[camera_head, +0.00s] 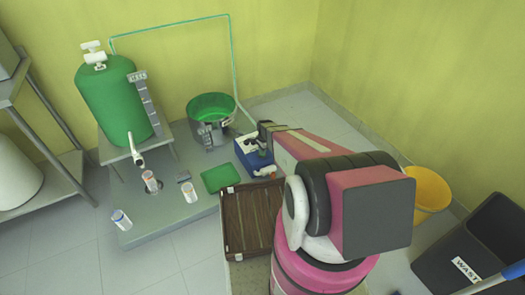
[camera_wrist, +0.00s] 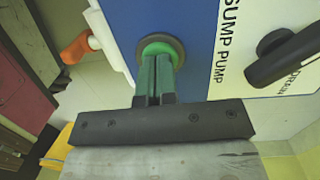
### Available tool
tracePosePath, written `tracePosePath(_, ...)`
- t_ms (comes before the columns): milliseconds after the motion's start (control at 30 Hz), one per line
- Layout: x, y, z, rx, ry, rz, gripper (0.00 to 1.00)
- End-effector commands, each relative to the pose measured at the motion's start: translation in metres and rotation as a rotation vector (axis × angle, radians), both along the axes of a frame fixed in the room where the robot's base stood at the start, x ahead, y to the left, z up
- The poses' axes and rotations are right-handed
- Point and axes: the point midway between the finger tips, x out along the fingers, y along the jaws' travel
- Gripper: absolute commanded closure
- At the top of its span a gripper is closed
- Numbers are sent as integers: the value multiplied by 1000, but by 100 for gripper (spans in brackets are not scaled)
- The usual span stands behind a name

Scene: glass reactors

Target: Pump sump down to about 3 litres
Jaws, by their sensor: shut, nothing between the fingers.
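The blue sump pump box (camera_head: 246,158) stands on the grey platform, and its labelled panel (camera_wrist: 205,75) fills the upper wrist view. A green round button (camera_wrist: 157,46) in a dark collar sits on the panel. My gripper (camera_wrist: 157,60) is shut and empty, its fingertips at the button. Whether they touch or press it I cannot tell. The sump, a round tub (camera_head: 212,112) holding green liquid, stands left of the pump. Its level reading is too small to read.
A black handle (camera_wrist: 285,58) marked drain and an orange-handled valve (camera_wrist: 80,47) flank the button.

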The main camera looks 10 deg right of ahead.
Motion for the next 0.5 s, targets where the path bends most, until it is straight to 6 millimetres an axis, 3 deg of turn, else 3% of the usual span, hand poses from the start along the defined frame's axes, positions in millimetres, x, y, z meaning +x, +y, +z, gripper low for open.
tracePosePath(100, 0, 1, -14, 0, 2, 0, 100)
tracePosePath(500, 2, 1, -21, 0, 6, 1, 100)
